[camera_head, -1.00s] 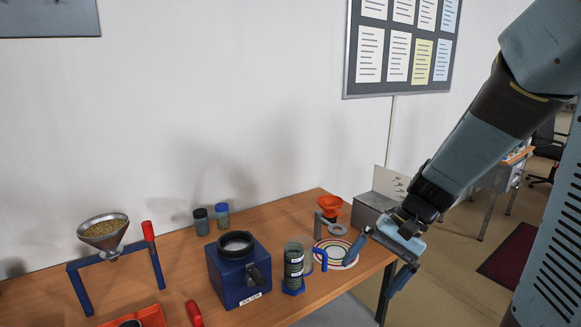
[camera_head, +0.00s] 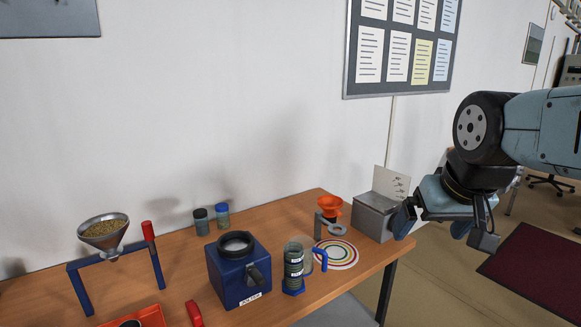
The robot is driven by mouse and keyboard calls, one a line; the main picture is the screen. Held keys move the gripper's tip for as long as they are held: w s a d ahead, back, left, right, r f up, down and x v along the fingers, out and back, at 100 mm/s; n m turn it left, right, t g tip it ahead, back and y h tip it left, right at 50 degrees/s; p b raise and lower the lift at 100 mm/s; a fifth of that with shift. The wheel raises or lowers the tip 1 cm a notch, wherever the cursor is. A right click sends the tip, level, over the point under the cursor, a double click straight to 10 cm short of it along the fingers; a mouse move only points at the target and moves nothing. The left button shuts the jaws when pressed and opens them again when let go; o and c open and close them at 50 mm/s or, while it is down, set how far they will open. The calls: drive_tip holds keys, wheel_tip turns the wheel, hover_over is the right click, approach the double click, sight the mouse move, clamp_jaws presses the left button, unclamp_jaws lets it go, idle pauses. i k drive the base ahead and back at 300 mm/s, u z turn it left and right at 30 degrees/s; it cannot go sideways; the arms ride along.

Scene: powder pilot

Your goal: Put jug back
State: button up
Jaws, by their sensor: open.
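A clear jug with a blue handle (camera_head: 322,259) stands on the table, partly hidden behind a dark graduated cylinder (camera_head: 294,268) with a blue foot. The handle points right and overlaps the left part of a round mat with coloured rings (camera_head: 344,262). I cannot tell whether the jug's base rests on the mat. My gripper (camera_head: 446,232) is open and empty. In the picture it is to the right of the jug and clear of it, beyond the table's right end.
A blue box labelled JOLTER (camera_head: 238,277) stands left of the cylinder. A metal funnel of grains (camera_head: 103,230) stands at left. Bare table (camera_head: 180,262) lies between.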

sight(307, 243)
drive_tip(key=z, duration=0.6)
drive_tip(key=k, duration=1.4)
drive_tip(key=u, duration=0.6)
drive_tip(key=i, duration=1.05)
drive_tip(key=z, duration=0.05)
